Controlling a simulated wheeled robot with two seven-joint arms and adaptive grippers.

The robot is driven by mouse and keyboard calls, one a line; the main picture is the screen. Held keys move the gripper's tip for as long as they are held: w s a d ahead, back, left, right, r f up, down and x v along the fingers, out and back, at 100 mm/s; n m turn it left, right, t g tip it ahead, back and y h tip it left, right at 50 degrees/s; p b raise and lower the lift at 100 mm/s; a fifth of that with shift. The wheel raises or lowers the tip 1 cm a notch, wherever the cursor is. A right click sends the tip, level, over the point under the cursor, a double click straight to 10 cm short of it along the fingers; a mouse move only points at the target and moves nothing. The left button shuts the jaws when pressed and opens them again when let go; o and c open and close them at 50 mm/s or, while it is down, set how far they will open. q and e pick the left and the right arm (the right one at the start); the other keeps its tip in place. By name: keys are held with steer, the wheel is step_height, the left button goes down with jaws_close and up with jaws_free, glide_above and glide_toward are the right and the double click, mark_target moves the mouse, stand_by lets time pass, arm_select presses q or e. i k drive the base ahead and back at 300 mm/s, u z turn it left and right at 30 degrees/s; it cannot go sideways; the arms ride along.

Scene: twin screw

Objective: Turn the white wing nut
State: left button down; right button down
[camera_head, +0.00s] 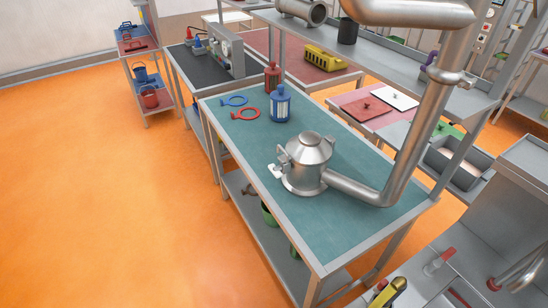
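The white wing nut (274,171) sits at the left side of a steel vessel (304,180) with a conical lid. It is small in the head view, and its exact angle is hard to tell. The vessel stands on the teal top of a workbench (240,160), and a thick steel pipe (360,190) runs from its right side and bends upward. Neither of my grippers shows in the head view.
A blue canister (280,104), a red canister (272,77), a blue ring tool (234,101) and a red ring tool (246,115) are at the bench's far end. The rising pipe and shelf crowd the right side. Orange floor (110,200) is clear at left.

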mark_target(276, 170)
steer(key=z, duration=0.55)
steer(key=k, duration=1.3)
steer(key=u, duration=0.05)
steer(key=i, duration=0.55)
steer(key=u, duration=0.55)
steer(key=i, duration=1.2)
steer(key=z, duration=0.65)
